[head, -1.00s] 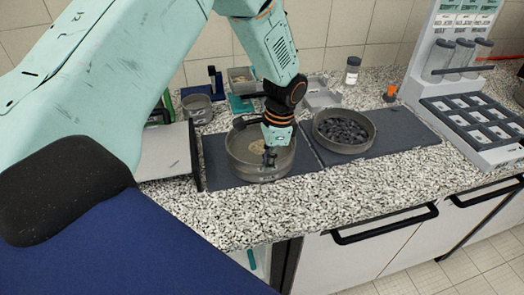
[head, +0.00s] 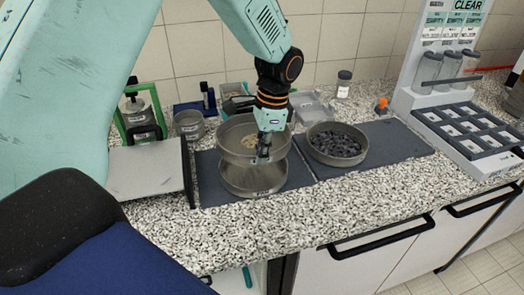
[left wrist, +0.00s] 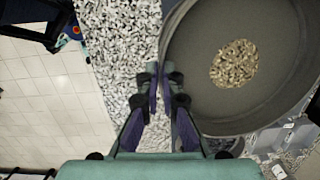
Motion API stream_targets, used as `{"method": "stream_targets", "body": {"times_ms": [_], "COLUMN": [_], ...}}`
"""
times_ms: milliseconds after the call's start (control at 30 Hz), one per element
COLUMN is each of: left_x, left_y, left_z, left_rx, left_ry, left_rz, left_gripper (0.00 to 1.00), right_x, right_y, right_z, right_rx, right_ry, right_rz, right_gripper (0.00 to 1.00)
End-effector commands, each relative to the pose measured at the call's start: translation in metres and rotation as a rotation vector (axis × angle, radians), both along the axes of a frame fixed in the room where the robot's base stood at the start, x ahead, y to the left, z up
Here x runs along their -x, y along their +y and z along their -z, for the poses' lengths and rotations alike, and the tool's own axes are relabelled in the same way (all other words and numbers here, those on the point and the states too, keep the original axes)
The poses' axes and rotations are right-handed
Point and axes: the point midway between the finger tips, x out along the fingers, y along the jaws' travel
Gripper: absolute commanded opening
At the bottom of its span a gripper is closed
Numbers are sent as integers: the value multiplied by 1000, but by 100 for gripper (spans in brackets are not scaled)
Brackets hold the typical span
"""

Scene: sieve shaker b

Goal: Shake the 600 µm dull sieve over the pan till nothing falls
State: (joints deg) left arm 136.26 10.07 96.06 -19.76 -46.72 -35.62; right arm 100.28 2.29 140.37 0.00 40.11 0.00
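A dull grey sieve (head: 232,148) with a small heap of tan grains (left wrist: 234,64) inside is held up in the air in the head view. A similar round pan (head: 253,182) stands below it on a dark mat, with a gap between them. My left gripper (head: 264,152) is shut on the sieve's near wall. The left wrist view shows its fingers (left wrist: 160,92) at the rim of the sieve (left wrist: 210,112). The grains lie on the sieve's floor. The pan's inside is mostly hidden by the sieve. My right gripper is not in view.
A bowl of dark stones (head: 338,146) stands right of the pan on a second mat (head: 400,140). A white rack (head: 470,130) with jars is at the right. A light plate (head: 148,172) and a small grey cup (head: 189,124) are at the left. The counter front is clear.

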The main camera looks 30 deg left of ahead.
Motion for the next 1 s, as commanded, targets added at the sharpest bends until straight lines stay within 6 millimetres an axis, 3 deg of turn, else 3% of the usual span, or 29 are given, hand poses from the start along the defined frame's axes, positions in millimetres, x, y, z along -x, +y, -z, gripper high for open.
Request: {"method": "stream_targets", "body": {"times_ms": [400,1000], "left_x": [0,-1], "left_y": [0,-2], "left_z": [38,43], "left_rx": [-15,-19], "left_ry": [-16,-18], "left_rz": [1,2], "left_gripper": [0,0], "right_x": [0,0], "right_y": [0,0], "right_z": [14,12], "right_rx": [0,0], "right_ry": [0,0], "right_rz": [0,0], "right_gripper": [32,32]}}
